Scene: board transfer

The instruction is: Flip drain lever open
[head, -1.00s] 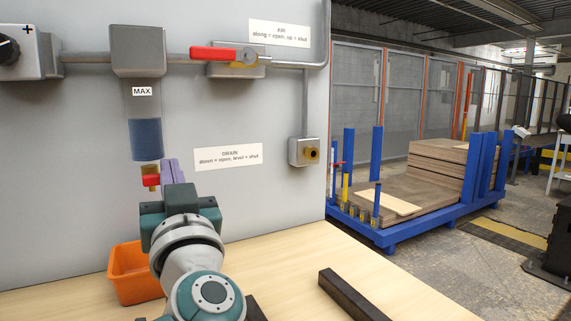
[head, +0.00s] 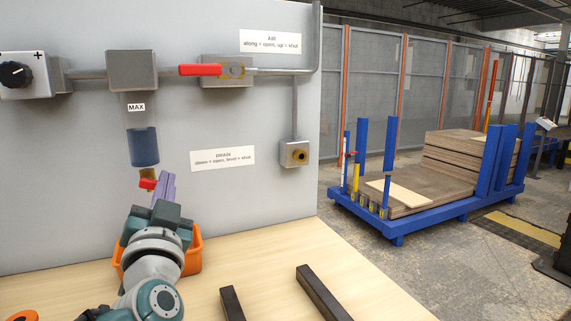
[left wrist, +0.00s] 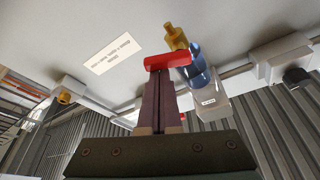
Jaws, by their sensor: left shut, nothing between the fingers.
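The red drain lever (head: 147,184) sits on the brass drain valve (head: 149,173) below the blue filter bowl (head: 142,146). My left gripper (head: 167,176) is shut and empty, its purple fingertips close beside the lever on its right. In the left wrist view the lever (left wrist: 168,60) lies across just beyond the shut fingertips (left wrist: 156,75). I cannot tell whether they touch. The lever is partly hidden by the fingers and looks foreshortened, so its exact angle is unclear. The drain label (head: 222,159) reads down = open, level = shut. My right gripper is out of view.
An orange bin (head: 193,256) stands on the wooden bench (head: 270,255), partly behind my left arm. The red air lever (head: 200,70) lies along its pipe higher on the panel. Dark bars (head: 322,291) lie on the bench front. A blue cart (head: 440,211) stands beyond.

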